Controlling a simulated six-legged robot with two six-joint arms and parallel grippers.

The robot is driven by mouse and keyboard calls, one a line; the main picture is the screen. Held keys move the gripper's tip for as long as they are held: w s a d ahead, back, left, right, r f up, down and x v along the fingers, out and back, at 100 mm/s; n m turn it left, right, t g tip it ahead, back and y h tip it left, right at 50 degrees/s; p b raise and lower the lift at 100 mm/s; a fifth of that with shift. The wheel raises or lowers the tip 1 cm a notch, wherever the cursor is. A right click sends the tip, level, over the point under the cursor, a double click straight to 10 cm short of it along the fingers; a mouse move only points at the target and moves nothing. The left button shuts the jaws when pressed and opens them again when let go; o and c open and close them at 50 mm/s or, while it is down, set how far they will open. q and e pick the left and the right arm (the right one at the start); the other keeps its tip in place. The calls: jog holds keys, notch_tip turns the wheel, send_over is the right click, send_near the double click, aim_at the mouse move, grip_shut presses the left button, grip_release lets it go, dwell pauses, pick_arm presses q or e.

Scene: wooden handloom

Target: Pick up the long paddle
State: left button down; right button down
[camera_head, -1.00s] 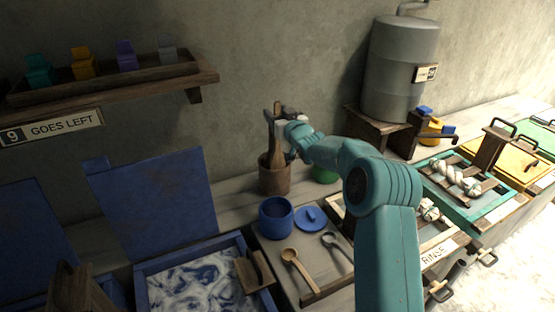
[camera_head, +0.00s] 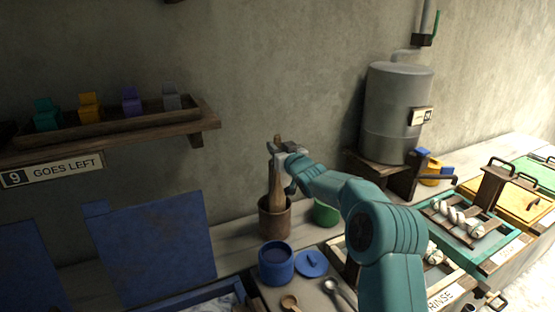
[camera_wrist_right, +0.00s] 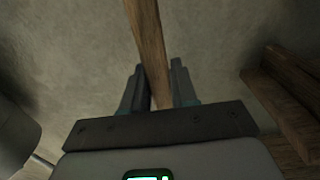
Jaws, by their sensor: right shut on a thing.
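The long paddle (camera_head: 275,184) is wooden and stands nearly upright at the brown pot (camera_head: 275,222) in the head view. Its lower end is hidden behind the pot's rim. My right gripper (camera_head: 281,147) is shut on the paddle near its upper end, well above the pot. In the right wrist view the paddle (camera_wrist_right: 147,40) runs between the two dark fingers of my right gripper (camera_wrist_right: 156,80) and past the top edge. My left gripper is not in view.
A shelf (camera_head: 110,134) with several coloured blocks is on the wall at left. A blue pot (camera_head: 276,266), its lid (camera_head: 311,263) and a green pot (camera_head: 325,213) stand close to the brown pot. A grey tank (camera_head: 396,115) stands at right. The wall above the paddle is clear.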

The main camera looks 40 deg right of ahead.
notch_tip(320, 180, up, 9)
jog(key=p, duration=0.3)
notch_tip(320, 180, up, 8)
jog(key=p, duration=0.5)
jog(key=shift+f, duration=0.2)
